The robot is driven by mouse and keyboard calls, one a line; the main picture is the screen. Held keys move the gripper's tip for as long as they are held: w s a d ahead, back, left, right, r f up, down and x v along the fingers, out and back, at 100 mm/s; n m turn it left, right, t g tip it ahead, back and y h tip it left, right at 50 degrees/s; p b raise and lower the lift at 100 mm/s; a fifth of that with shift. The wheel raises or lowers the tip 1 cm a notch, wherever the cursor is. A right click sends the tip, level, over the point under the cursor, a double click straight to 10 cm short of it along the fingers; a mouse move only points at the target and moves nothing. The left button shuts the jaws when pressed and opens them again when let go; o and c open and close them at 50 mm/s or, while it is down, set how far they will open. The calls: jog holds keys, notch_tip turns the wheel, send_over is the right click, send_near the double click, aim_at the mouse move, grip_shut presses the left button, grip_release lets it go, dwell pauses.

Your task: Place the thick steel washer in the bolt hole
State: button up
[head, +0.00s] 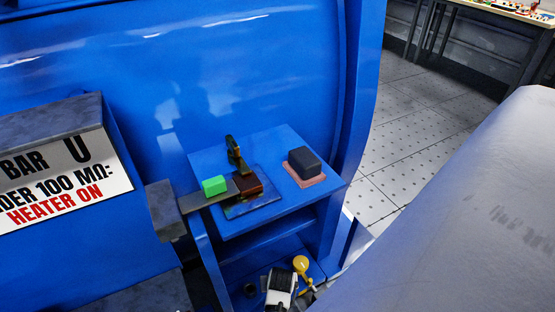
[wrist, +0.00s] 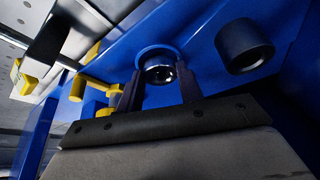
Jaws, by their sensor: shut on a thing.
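In the wrist view my gripper (wrist: 158,78) has its two dark fingers on either side of a shiny dark steel ring, which looks like the thick steel washer (wrist: 160,74). The fingers are shut on it. The ring is at a round, blue-rimmed bolt hole (wrist: 157,50) in a blue surface. Whether it is inside the hole or just in front of it, I cannot tell. In the head view neither the washer nor the hole can be made out.
A dark hollow cylinder (wrist: 244,46) stands right of the hole, and yellow hex-ended parts (wrist: 78,87) lie to the left. In the head view a blue stand (head: 270,215) holds a green block (head: 214,185) and a dark block (head: 304,162). A white-and-black thing (head: 281,283) is low down.

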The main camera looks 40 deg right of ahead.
jog(key=shift+f, duration=0.15)
jog(key=o, duration=1.1)
jog(key=shift+r, duration=0.45)
jog(key=p+v, duration=0.1)
jog(key=v, duration=1.1)
jog(key=shift+w+r, duration=0.1)
jog(key=shift+r, duration=0.1)
